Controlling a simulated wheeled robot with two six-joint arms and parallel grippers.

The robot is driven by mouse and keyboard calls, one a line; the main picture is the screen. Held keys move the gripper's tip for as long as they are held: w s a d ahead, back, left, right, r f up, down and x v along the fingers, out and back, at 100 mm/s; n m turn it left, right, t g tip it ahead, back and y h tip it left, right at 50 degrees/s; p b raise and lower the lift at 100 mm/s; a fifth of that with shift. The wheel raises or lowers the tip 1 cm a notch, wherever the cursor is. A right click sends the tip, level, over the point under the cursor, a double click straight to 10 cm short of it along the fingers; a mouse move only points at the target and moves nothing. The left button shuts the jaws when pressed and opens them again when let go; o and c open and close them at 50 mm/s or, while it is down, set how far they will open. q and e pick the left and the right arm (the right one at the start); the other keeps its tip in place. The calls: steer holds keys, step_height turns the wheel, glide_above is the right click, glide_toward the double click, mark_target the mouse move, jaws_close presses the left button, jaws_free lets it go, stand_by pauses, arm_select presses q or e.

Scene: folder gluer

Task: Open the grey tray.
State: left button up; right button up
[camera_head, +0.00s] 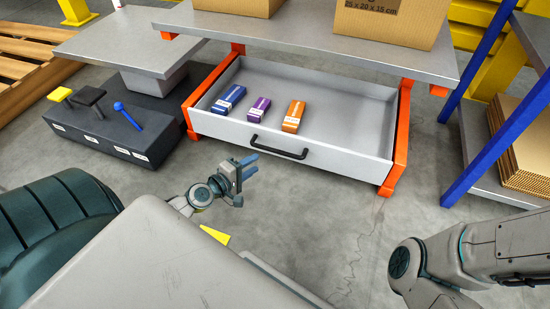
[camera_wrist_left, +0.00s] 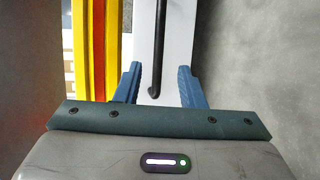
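The grey tray (camera_head: 340,159) is a wide drawer below a grey table. In the head view it is pulled out, with its inside showing. A black bar handle (camera_head: 278,150) is on its front and also shows in the left wrist view (camera_wrist_left: 158,45). My left gripper (camera_head: 250,166) is open and empty, just in front of and left of the handle. In the left wrist view its blue fingers (camera_wrist_left: 160,82) are spread, with the handle's near end between their tips, apart from both. My right gripper is not in view; only its arm shows.
Blue (camera_head: 228,99), purple (camera_head: 259,109) and orange (camera_head: 293,116) boxes lie in the tray. Cardboard boxes (camera_head: 390,22) stand on the table (camera_head: 300,32). Orange legs (camera_head: 401,130) flank the tray. A dark block with coloured knobs (camera_head: 110,132) is left; a blue-framed rack (camera_head: 500,140) is right. Floor in front is clear.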

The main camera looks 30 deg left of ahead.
mark_target(275, 150)
arm_select(q)
steer(key=x, duration=1.1)
steer(key=shift+d+r+p, duration=0.1)
steer(key=shift+p, duration=0.2)
steer(key=shift+s, duration=0.1)
jaws_close()
